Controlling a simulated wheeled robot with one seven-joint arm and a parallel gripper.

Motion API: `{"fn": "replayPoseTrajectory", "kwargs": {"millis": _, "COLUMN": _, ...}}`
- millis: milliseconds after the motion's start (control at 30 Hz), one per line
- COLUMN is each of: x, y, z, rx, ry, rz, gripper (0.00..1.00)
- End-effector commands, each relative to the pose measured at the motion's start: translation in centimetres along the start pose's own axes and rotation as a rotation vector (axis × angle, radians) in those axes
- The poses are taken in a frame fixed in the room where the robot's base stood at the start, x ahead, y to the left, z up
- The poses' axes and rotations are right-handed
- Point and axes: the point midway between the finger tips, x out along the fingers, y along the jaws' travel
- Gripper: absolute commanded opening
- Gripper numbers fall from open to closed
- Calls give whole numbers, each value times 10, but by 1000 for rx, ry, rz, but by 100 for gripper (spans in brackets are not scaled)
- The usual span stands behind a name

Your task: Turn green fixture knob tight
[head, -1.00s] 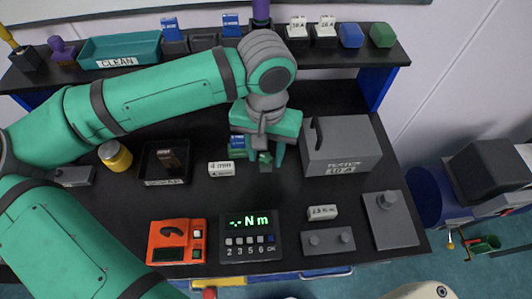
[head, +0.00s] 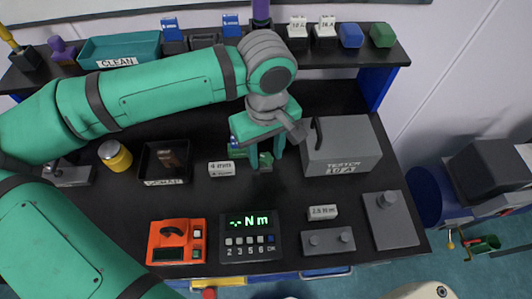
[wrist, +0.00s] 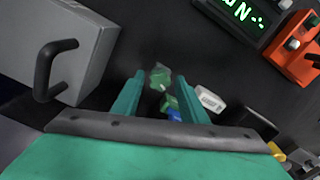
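The green fixture knob (wrist: 160,77) is a small lobed green piece, seen in the wrist view between and just beyond my fingertips. In the head view the knob (head: 265,159) is partly hidden by my fingers. My gripper (head: 267,162) points down over it, fingers apart on either side. In the wrist view my gripper (wrist: 160,80) shows dark gaps between each finger and the knob, so it is not clamped. A green block (wrist: 169,102) and a blue piece (wrist: 174,116) show nearer the palm; whether they join the knob is unclear.
The grey tester box (head: 345,150) with a black handle stands close right of my gripper. The torque display (head: 249,248) and orange device (head: 164,243) are at the front. Bare black bench lies between.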

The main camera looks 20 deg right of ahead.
Motion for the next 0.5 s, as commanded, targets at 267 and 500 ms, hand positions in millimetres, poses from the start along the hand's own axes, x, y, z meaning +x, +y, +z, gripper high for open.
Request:
{"fn": "replayPoseTrajectory", "kwargs": {"millis": 267, "x": 0, "y": 0, "z": 0, "rx": -249, "ry": 0, "rz": 1, "gripper": 39}}
{"fn": "replayPoseTrajectory", "kwargs": {"millis": 500, "x": 0, "y": 0, "z": 0, "rx": -383, "ry": 0, "rz": -1, "gripper": 39}}
